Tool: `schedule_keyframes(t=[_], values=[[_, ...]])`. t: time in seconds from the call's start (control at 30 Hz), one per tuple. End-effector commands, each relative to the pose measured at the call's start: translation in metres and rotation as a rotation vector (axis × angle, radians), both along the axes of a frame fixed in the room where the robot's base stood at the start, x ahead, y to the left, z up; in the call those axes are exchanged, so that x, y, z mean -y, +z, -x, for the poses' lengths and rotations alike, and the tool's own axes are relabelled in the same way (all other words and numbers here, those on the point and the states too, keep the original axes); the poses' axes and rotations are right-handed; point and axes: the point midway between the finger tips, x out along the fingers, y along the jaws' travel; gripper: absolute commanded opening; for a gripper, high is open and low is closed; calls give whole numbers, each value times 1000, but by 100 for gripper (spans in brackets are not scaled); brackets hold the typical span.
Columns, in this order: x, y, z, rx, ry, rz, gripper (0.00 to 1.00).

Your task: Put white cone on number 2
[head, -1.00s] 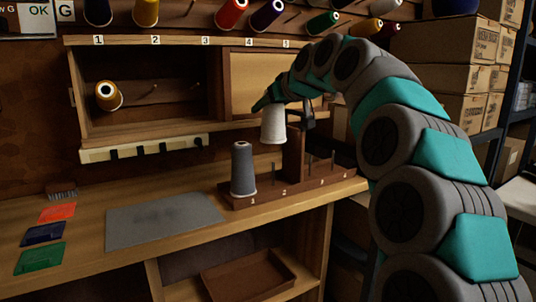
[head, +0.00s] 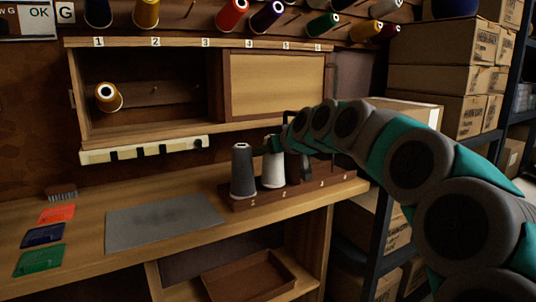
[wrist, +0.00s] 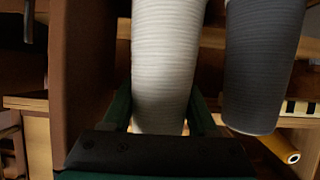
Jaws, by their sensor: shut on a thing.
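The white cone (head: 273,172) stands upright at the second place of the brown peg rack (head: 307,190), just right of the grey cone (head: 243,170) at place 1. Its base looks level with the rack top; the peg inside it is hidden. My gripper (head: 275,144) is shut on the upper part of the white cone. In the wrist view, the gripper fingers (wrist: 160,110) flank the white cone (wrist: 165,60), with the grey cone (wrist: 262,65) close beside it on the right.
A grey mat (head: 163,222) and coloured cards (head: 43,235) lie on the bench to the left. A cabinet with a gold spool (head: 108,97) is behind. Cardboard boxes (head: 440,75) are at right.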

Motion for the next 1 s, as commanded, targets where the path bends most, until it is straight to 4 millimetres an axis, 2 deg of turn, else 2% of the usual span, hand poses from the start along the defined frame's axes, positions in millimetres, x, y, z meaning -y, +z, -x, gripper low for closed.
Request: schedule_keyframes(t=[0.1,0.43,0.47,0.7,1.0], values=[[0,-9,1,-2,0,-1,0],[0,-12,0,0,0,-1,0],[0,-12,0,0,0,-1,61],[0,-11,0,-1,0,-1,88],[0,-10,0,-1,0,-1,89]])
